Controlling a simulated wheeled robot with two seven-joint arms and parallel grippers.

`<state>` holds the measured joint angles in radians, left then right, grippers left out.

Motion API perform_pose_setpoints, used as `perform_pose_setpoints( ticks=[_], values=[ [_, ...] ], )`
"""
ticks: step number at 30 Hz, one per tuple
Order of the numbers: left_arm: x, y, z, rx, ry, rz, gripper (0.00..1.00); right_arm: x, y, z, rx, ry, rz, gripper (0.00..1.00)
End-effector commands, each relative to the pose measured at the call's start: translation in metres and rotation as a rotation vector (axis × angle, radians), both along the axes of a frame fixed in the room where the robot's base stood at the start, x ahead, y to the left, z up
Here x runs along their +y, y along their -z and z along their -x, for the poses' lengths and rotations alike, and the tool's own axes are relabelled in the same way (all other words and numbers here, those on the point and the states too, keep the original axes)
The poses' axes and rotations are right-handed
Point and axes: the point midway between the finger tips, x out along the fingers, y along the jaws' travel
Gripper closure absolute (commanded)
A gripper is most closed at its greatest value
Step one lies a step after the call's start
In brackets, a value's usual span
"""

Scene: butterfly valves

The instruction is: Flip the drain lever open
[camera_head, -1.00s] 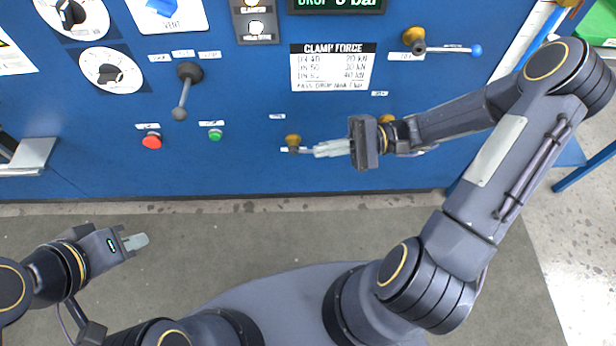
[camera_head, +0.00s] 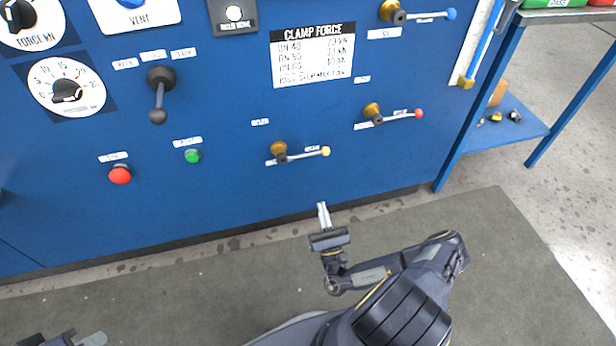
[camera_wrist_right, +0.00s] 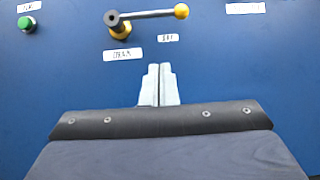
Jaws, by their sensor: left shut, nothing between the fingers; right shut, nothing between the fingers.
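A brass-hubbed lever with a yellow knob (camera_head: 304,152) is on the blue panel, its handle pointing right. It also shows at the top of the right wrist view (camera_wrist_right: 150,14), with small labels below it. A similar lever with a red knob (camera_head: 395,116) is up and right of it, and one with a blue knob (camera_head: 425,16) is higher. My left gripper (camera_head: 95,339) is shut and empty at the bottom left, partly cut off.
The panel also holds a black-knobbed lever (camera_head: 158,95), a red button (camera_head: 120,175), a green button (camera_head: 192,156) and dials (camera_head: 66,88). A blue-framed bench (camera_head: 490,85) stands right of the panel. The grey floor mat (camera_head: 200,285) before the panel is clear of loose objects.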

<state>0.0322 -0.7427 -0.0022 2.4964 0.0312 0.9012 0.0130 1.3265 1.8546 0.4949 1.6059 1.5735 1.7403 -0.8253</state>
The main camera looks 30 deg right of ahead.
Motion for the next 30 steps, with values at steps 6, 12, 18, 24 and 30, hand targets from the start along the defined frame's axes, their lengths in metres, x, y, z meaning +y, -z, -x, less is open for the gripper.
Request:
perform_pose_setpoints(
  ticks=[6, 12, 18, 24, 30],
  values=[
    [0.0, 0.0, 0.0, 0.0, 0.0, 0.0, 1.0, -0.001, 0.002, 0.001, 0.004, 0.009, -0.005, 1.0],
    [0.0, 0.001, 0.0, 0.0, 0.0, 0.0, 1.0, -0.001, 0.001, -0.001, 0.003, 0.007, -0.005, 1.0],
    [0.0, 0.006, 0.0, 0.0, 0.0, 0.0, 1.0, -0.005, -0.012, -0.021, 0.0, 0.004, -0.004, 1.0],
    [0.0, 0.015, 0.0, 0.0, 0.0, 0.0, 1.0, -0.013, -0.035, -0.056, -0.002, 0.003, -0.003, 1.0],
    [0.0, 0.024, 0.0, 0.0, 0.0, 0.0, 1.0, -0.02, -0.061, -0.083, -0.001, 0.003, -0.004, 1.0]
  ],
)
